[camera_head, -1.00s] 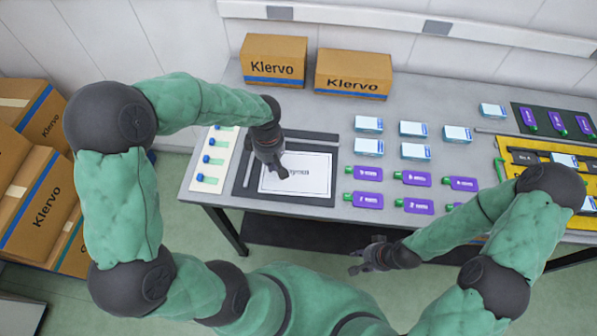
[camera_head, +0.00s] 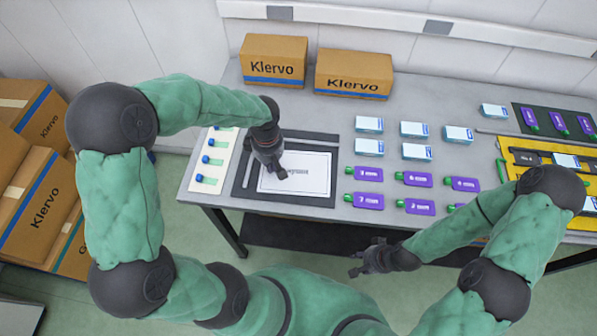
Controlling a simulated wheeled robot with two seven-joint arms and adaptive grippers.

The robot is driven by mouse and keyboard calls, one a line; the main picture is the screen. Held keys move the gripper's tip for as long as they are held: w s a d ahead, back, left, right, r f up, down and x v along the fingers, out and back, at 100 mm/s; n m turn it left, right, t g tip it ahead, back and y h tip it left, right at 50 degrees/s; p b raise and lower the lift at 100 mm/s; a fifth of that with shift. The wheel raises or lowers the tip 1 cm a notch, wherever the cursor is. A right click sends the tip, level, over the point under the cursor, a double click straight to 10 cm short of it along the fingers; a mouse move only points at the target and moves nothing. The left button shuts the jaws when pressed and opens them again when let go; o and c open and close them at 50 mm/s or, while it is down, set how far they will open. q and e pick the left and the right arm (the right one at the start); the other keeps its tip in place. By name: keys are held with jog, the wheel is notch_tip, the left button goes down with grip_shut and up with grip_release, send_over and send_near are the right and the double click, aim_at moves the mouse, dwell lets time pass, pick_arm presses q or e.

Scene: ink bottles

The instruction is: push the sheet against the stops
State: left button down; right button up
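The white printed sheet (camera_head: 310,178) lies on a dark mat (camera_head: 287,200) at the left part of the table. Grey bars, the stops, run along the mat's back edge (camera_head: 308,135) and left side (camera_head: 251,175). The sheet's left edge is close to the left bar; a strip of mat shows between the sheet and the back bar.
Left of the mat is a pale board (camera_head: 212,162) with several green-and-blue items. Right of it are several white-blue boxes (camera_head: 369,124) and purple bottles (camera_head: 366,199). Two Klervo cartons (camera_head: 274,60) (camera_head: 353,73) stand behind. A yellow tray (camera_head: 510,190) is at the right.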

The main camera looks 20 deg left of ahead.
pick_arm(q)
jog(key=shift+w+a+f, duration=0.1)
jog(key=shift+w+a, duration=0.6)
jog(key=shift+a, duration=0.35)
jog(key=shift+w+a+f, duration=0.1)
jog(key=shift+w+a, duration=0.55)
jog(key=shift+a, duration=0.35)
dwell(0.4)
jog(key=shift+w+a+r+p, duration=0.15)
jog(key=shift+r+p, duration=0.25)
jog(key=shift+r, duration=0.25)
jog(key=shift+r+p, duration=1.85)
jog(key=shift+r, duration=1.1)
